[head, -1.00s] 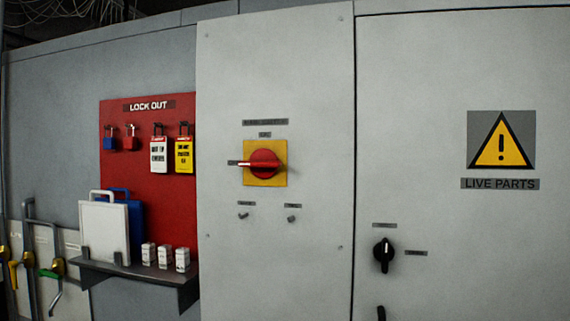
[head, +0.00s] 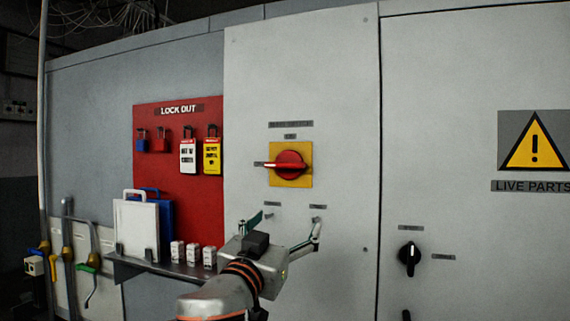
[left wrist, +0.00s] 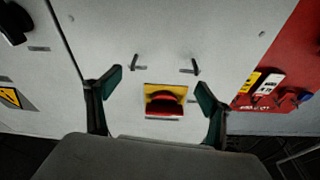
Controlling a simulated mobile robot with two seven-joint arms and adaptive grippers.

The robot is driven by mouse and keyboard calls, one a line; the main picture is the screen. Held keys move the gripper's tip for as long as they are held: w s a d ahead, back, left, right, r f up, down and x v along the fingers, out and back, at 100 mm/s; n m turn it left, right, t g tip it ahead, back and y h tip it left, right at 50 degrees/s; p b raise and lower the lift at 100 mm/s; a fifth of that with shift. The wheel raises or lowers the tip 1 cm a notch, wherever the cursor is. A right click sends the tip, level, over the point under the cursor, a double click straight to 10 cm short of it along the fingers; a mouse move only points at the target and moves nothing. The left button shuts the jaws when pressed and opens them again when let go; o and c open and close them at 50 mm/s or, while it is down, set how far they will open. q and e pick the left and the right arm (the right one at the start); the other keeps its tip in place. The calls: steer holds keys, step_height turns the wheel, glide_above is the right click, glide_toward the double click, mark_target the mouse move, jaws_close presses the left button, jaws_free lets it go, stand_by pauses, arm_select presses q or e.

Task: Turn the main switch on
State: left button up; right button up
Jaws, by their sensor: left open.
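The main switch (head: 289,164) is a red rotary handle on a yellow square plate, mounted on the pale cabinet door. Its handle lies horizontal, with the pointed end to the left. My left gripper (head: 285,226) is below the switch in the head view, fingers spread and empty. In the left wrist view the red switch (left wrist: 164,103) appears between the two open fingertips, with the gripper (left wrist: 158,90) apart from it. The right gripper is not in view.
A red lockout board (head: 160,190) with padlocks and tags hangs left of the door. A black knob (head: 409,257) sits on the right panel, below a yellow warning sign (head: 534,144).

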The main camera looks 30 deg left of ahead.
arm_select(q)
steer(key=n+t, duration=0.2)
glide_toward(283, 165)
steer(key=d+x, duration=0.1)
steer(key=x, duration=0.2)
steer(key=shift+y, duration=0.6)
steer(key=x, duration=0.8)
steer(key=shift+w+a+f, duration=0.1)
steer(key=shift+w+a, duration=0.1)
steer(key=shift+a, duration=0.2)
steer(key=c, duration=1.1)
